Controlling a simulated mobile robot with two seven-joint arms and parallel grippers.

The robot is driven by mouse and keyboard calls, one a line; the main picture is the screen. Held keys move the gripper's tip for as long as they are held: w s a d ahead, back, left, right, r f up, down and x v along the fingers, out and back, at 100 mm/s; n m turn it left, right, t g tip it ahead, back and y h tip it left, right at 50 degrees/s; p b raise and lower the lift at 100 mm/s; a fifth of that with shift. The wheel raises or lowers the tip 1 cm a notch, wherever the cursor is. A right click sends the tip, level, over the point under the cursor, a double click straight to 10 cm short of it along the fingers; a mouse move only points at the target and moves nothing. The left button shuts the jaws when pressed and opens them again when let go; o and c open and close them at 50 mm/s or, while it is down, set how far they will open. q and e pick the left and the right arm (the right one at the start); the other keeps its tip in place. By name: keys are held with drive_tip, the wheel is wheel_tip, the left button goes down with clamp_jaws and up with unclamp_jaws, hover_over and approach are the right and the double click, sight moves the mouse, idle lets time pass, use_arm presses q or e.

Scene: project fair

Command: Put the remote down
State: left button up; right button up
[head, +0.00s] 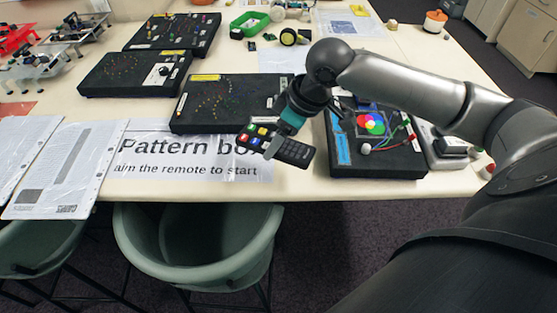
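The remote (292,152) is black with rows of small keys and several coloured buttons at its left end. My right gripper (272,141) is shut on it near the coloured end. The remote is tilted and shows over the front part of the table (400,192), in front of the "Pattern box" sign (185,160). It covers the end of the sign's title. I cannot tell how far it is above the table. My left gripper is not in view.
A black board with coloured circles (385,158) stands right of the remote. Another black board (205,118) is behind it to the left. Papers (70,165) lie at the left front. Green chairs (195,270) stand at the front edge.

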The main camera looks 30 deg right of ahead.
sight(278, 167)
wheel_tip(278, 167, down, 2)
drive_tip(key=shift+f, duration=0.15)
wheel_tip(278, 167, down, 3)
drive_tip(key=shift+f+b, duration=0.2)
drive_tip(key=shift+b, duration=0.45)
drive_tip(key=o, duration=1.5)
drive_tip(key=shift+f, duration=0.1)
drive_tip(key=shift+s+d+r, duration=0.1)
drive_tip(key=shift+r, duration=0.35)
drive_tip(key=p+v, duration=0.3)
drive_tip(key=v, duration=0.8)
drive_tip(key=shift+r, duration=0.15)
